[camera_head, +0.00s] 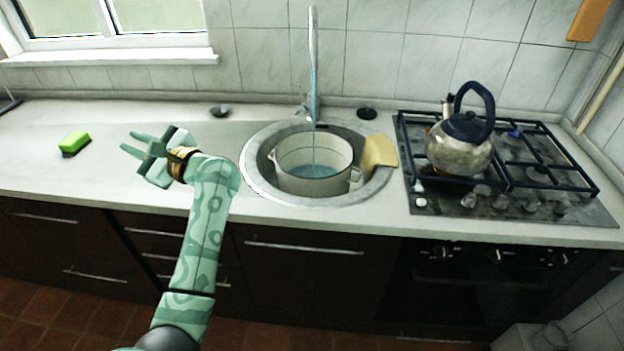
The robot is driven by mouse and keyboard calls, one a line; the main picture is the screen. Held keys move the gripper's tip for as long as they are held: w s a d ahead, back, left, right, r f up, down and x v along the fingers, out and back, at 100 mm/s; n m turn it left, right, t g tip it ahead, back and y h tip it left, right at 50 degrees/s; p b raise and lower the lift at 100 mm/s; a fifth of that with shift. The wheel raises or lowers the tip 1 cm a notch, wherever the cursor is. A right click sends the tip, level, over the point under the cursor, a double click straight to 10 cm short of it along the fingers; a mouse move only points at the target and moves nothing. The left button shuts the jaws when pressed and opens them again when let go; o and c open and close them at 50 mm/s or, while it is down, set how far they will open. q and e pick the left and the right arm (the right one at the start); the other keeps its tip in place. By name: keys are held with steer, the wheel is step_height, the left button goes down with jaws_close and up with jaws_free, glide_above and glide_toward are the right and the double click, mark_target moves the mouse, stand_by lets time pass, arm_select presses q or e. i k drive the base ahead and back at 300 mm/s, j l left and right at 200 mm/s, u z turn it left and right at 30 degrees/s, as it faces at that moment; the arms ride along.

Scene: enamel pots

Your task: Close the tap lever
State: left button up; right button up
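The tap (313,60) is a tall thin spout rising behind the round sink (262,193). A small lever (302,97) seems to show at its base on the left, too small to tell its exact position. A bluish stream of water runs down into a pale enamel pot (285,182) in the sink, with water in its bottom. My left gripper (127,141) is over the counter left of the sink, well apart from the tap. Its fingers point left and are spread, with nothing between them. My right gripper is not in view.
A green sponge (73,142) lies on the counter at far left. A wooden board (379,152) leans at the sink's right rim. A kettle (458,155) stands on the gas hob (520,207) at right. The counter between sponge and sink is mostly clear.

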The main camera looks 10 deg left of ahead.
mark_target(304, 103)
steer(key=i+j, duration=0.6)
steer(key=i, duration=0.25)
